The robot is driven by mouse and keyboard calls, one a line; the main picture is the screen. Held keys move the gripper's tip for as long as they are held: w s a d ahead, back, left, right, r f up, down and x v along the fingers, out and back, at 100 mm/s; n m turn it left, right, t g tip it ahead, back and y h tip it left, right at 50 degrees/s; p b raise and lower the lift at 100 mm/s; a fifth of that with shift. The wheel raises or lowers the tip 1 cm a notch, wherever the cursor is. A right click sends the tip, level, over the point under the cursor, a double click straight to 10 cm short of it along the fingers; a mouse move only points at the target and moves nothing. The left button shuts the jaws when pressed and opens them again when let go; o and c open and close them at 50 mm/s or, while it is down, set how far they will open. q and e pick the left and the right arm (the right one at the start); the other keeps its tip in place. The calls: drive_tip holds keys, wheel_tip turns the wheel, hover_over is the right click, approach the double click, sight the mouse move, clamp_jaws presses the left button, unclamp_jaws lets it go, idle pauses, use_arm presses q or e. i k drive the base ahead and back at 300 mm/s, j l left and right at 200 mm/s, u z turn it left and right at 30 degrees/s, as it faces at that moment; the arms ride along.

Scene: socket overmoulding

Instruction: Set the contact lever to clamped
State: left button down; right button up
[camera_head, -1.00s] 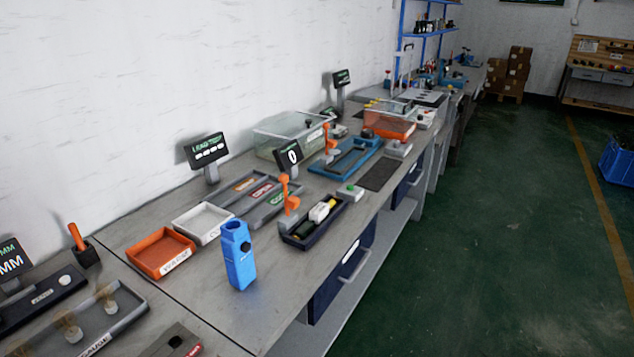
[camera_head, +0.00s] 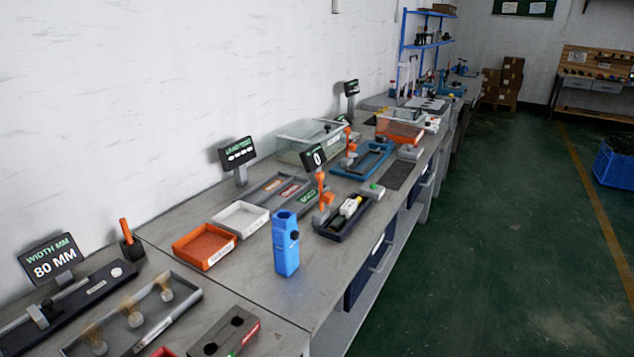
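The farther orange lever (camera_head: 350,150) stands beside a blue fixture (camera_head: 372,162). I cannot tell from the picture which one is the contact lever, or its clamp state. Neither of my grippers is in view.
A blue upright holder (camera_head: 285,245) stands near the front edge. Orange (camera_head: 204,247) and white (camera_head: 240,218) trays lie behind it.

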sight(328, 197)
drive_tip(key=i+l+u, duration=0.15)
drive_tip(key=u, duration=0.25)
drive_tip(key=l+u, duration=0.25)
drive_tip(key=u, duration=0.2)
drive_tip(key=i+l+u, duration=0.1)
drive_tip(key=l, duration=0.35)
drive_tip(key=i+l, duration=0.15)
drive_tip(key=l, duration=0.25)
drive_tip(key=i+l+u, duration=0.15)
drive_tip(key=l, duration=0.75)
drive_tip(key=i+l+u, duration=0.15)
drive_tip(key=l, duration=0.3)
